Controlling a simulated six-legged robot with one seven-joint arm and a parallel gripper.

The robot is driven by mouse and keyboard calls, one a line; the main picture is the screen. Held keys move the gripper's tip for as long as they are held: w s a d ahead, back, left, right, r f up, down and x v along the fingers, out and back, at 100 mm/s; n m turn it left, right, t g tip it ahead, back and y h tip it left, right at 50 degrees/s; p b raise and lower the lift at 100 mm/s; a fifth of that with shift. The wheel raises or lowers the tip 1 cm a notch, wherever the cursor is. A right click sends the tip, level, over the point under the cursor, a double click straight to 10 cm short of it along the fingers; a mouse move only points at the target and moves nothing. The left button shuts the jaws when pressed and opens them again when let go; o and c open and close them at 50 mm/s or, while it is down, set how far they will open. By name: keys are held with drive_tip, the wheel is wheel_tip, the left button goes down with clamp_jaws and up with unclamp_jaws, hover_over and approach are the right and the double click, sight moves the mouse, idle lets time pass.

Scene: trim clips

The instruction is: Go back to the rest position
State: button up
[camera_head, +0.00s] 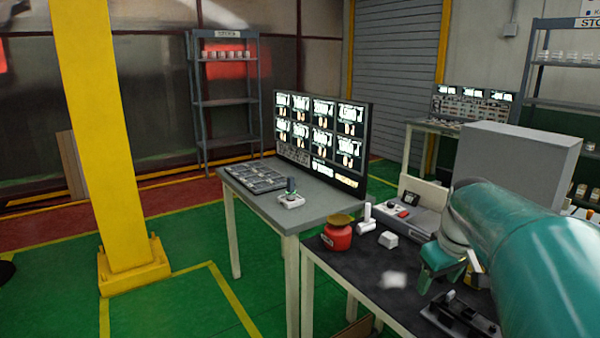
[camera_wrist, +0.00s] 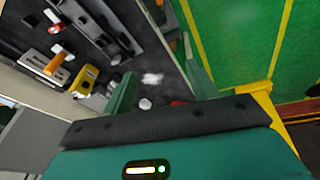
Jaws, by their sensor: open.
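My gripper (camera_head: 445,277) hangs above the right part of the dark-topped workbench (camera_head: 352,277), at the end of my teal arm. In the wrist view my gripper (camera_wrist: 158,72) shows two teal fingers spread apart. Nothing is held between them. A white patch on the bench top shows beyond the gap between the fingers. My arm hides part of the bench's right side in the head view.
A grey box (camera_head: 515,165) rises behind my arm. A grey table (camera_head: 315,197) with a display board adjoins. Green floor lies open at left.

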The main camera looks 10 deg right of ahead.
drive_tip(key=s+a+f+t, duration=0.1)
drive_tip(key=s+a, duration=0.6)
drive_tip(key=a, duration=0.4)
drive_tip(key=s+a+f+m+t+y, duration=0.1)
drive_tip(key=s+a+f, duration=0.1)
drive_tip(key=s+a, duration=0.5)
drive_tip(key=a, duration=0.4)
drive_tip(key=shift+f+t, duration=0.3)
